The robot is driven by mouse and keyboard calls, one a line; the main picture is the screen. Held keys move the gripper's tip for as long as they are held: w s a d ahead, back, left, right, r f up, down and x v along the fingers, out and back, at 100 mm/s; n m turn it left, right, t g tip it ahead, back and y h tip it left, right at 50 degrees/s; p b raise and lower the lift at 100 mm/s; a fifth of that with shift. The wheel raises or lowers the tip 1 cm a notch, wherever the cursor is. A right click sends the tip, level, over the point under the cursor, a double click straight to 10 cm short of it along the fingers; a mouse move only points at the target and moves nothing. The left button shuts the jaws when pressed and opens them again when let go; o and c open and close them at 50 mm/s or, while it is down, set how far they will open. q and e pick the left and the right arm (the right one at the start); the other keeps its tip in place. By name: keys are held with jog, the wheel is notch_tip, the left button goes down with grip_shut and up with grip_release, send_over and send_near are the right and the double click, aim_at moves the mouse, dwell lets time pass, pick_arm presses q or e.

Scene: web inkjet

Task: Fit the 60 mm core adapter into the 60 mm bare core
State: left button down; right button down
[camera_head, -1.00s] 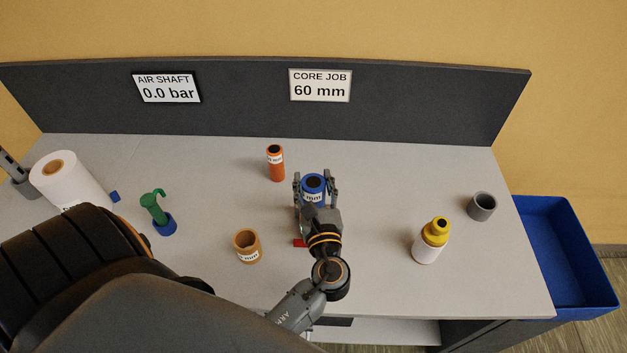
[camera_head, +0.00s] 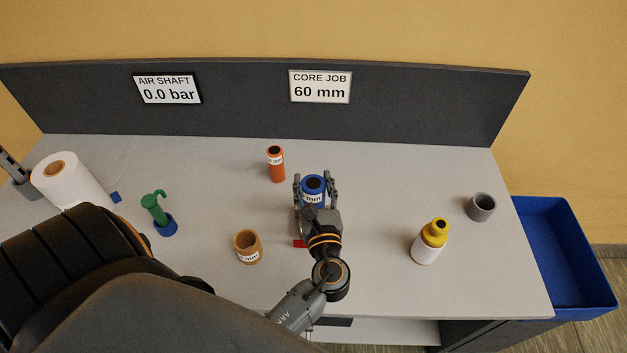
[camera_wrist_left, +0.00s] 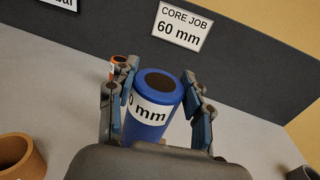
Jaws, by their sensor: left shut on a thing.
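A blue cylindrical adapter (camera_head: 313,188) with a dark hole in its top stands upright between the fingers of my left gripper (camera_head: 315,186). My left gripper is shut on it. In the left wrist view the blue adapter (camera_wrist_left: 152,108) has a white label of which "0 mm" shows, with a finger of the gripper (camera_wrist_left: 155,105) on each side. A brown bare core (camera_head: 247,246), open at the top, stands on the table to the left and nearer. Its label is too small to read fully. An orange adapter (camera_head: 275,163) stands behind and left of the blue one. My right gripper is not in view.
A yellow-capped bottle (camera_head: 427,246) and a grey ring (camera_head: 481,207) stand to the right. A green hooked tool in a blue base (camera_head: 164,224) and a white roll (camera_head: 70,181) are at left. A small red item (camera_head: 299,243) lies by my wrist. A blue bin (camera_head: 565,250) is beyond the right edge.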

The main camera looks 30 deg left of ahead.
pick_arm(q)
jog(key=shift+f+b, duration=0.8)
jog(key=shift+f, duration=0.3)
jog(key=shift+f+b, duration=2.45)
jog(key=shift+f, duration=1)
jog(key=c, duration=0.5)
grip_release()
jog(key=v, duration=1.2)
